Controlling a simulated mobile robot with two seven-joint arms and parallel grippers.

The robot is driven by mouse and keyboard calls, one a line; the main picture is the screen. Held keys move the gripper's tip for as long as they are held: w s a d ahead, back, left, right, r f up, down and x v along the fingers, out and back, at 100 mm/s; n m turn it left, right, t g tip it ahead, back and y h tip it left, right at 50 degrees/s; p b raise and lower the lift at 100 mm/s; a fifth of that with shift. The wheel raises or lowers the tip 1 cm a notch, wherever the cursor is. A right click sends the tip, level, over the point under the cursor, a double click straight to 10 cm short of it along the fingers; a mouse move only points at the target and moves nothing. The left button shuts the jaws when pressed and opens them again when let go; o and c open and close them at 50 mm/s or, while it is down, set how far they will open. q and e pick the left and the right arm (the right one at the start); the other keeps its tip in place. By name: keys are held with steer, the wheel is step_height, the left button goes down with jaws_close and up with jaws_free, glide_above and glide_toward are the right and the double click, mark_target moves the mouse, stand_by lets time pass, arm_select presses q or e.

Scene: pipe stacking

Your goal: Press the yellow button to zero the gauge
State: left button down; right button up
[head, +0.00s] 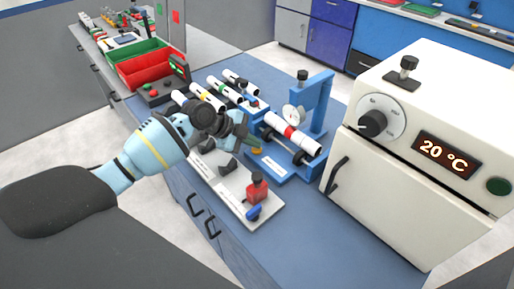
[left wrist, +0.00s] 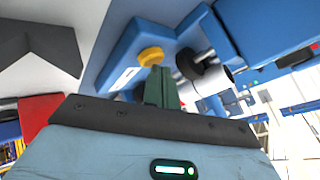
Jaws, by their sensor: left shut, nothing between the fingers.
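The yellow button (left wrist: 151,56) sits on the blue base of the pipe stand (left wrist: 130,45); in the head view the button (head: 257,151) is mostly hidden by my gripper. My left gripper (head: 258,142) is shut and empty, its green fingertips (left wrist: 160,72) close to the button. I cannot tell whether they touch it. The white round gauge (head: 293,113) is mounted on the blue stand (head: 322,105); its reading is too small to make out. A white pipe with a red band (head: 290,131) lies across the stand. My right gripper is not in view.
A white oven-like box (head: 430,130) showing 20 °C stands close on the right. A grey plate (head: 235,195) with a red-and-blue clamp (head: 257,189) lies in front. Several pipes (head: 215,90), red (head: 145,72) and green bins (head: 133,52) are behind.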

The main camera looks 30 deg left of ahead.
mark_target(253, 149)
arm_select(q)
steer(key=shift+f, duration=0.2)
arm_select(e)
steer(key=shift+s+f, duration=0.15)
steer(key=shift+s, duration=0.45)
arm_select(q)
steer(key=shift+r, duration=0.75)
steer(key=shift+r+p, duration=0.1)
steer(key=shift+p, duration=0.2)
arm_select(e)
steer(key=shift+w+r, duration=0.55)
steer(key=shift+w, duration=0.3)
